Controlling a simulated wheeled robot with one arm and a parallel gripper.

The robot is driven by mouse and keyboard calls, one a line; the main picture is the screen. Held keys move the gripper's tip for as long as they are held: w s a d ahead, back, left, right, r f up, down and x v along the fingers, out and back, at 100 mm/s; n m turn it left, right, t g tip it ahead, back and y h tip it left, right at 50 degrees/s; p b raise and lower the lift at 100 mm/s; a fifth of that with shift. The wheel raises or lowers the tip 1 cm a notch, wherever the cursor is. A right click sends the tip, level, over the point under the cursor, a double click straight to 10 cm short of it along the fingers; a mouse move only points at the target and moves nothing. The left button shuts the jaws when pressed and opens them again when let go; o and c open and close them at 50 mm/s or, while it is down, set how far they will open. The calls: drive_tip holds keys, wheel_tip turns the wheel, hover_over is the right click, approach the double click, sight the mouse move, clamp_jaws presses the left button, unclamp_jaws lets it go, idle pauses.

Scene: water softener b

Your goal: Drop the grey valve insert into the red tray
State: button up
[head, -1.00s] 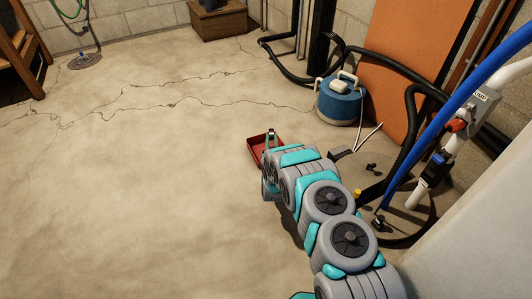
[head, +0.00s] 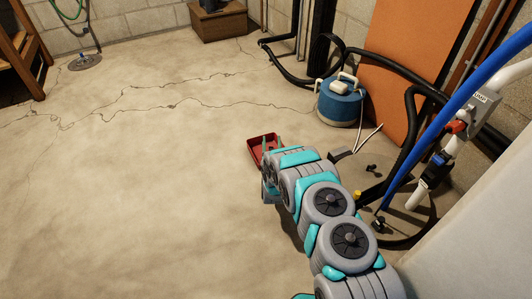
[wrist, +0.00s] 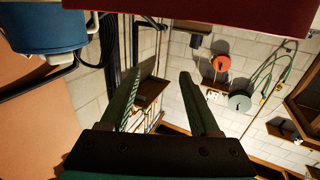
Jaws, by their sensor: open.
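The red tray (head: 256,143) sits on the floor in the middle of the head view, just beyond the end of my arm. Its red side (wrist: 200,14) also crosses the top of the wrist view. My gripper (head: 273,142) is at the tray, overlapping its near right part in the head view. In the wrist view my gripper (wrist: 160,74) has its two fingers spread apart, with nothing between them. I cannot see the grey valve insert in either view. Part of the tray's inside is hidden by my gripper and arm.
A blue canister (head: 340,101) stands behind and right of the tray, with black hoses beside it. A round floor cover (head: 385,190) and a blue hose (head: 432,118) are at the right. The floor left of the tray is clear.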

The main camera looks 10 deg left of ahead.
drive_tip(key=s+d+p, duration=0.1)
drive_tip(key=s, duration=0.6)
drive_tip(key=shift+s, duration=0.15)
drive_tip(key=shift+d+r, duration=0.1)
